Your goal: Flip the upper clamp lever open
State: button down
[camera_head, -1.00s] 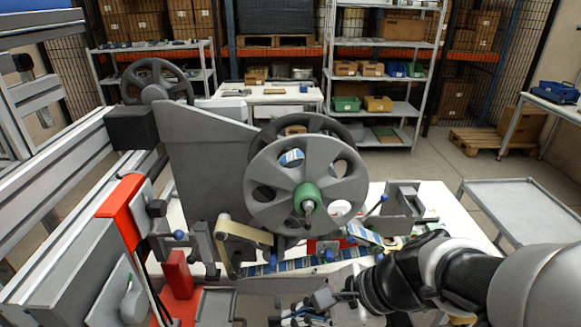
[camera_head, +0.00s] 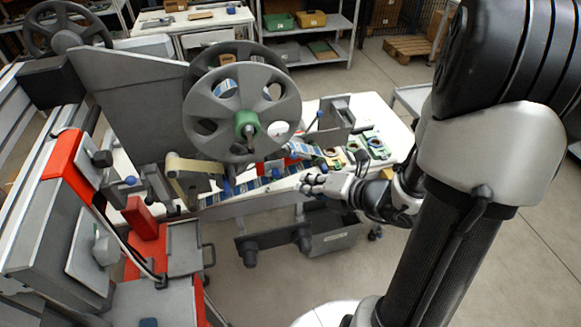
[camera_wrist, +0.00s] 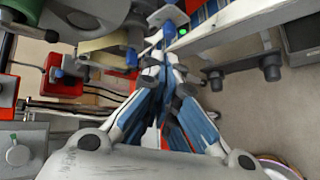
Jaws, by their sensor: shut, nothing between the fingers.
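My gripper (camera_head: 308,180) is shut and empty. It is in front of the patterned blue tape path (camera_head: 265,190), below and right of the grey reel with the green hub (camera_head: 246,124). In the wrist view its fingers (camera_wrist: 153,68) come together over the tape strip. Lever parts with blue knobs show by the tape: one knob (camera_head: 227,188) is left of my gripper, and another knob (camera_wrist: 131,58) is left of the fingertips in the wrist view. A red block (camera_head: 293,161) sits behind my gripper. I cannot tell which is the upper clamp lever, or whether the fingers touch anything.
A red and grey post (camera_head: 62,165) stands at the left. A dark tray (camera_head: 325,243) hangs below the tape path. Green parts (camera_head: 375,148) lie on the white table right of the reel. Open floor lies at the lower right.

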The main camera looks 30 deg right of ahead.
jog(key=b+x, duration=0.3)
jog(key=x, duration=0.7)
jog(key=shift+w+d+r+p, duration=0.3)
jog(key=shift+d+r, duration=0.2)
jog(key=shift+d, duration=0.3)
jog(key=shift+w+d+r+p, duration=0.25)
jog(key=shift+d+r, duration=0.25)
jog(key=shift+d, duration=0.3)
jog(key=shift+s, duration=0.1)
jog(key=shift+r+p, duration=0.15)
jog(key=shift+p, duration=0.15)
jog(key=shift+d+r+g+p, duration=0.2)
jog(key=shift+r+g+p, duration=0.1)
jog(key=shift+p, duration=0.75)
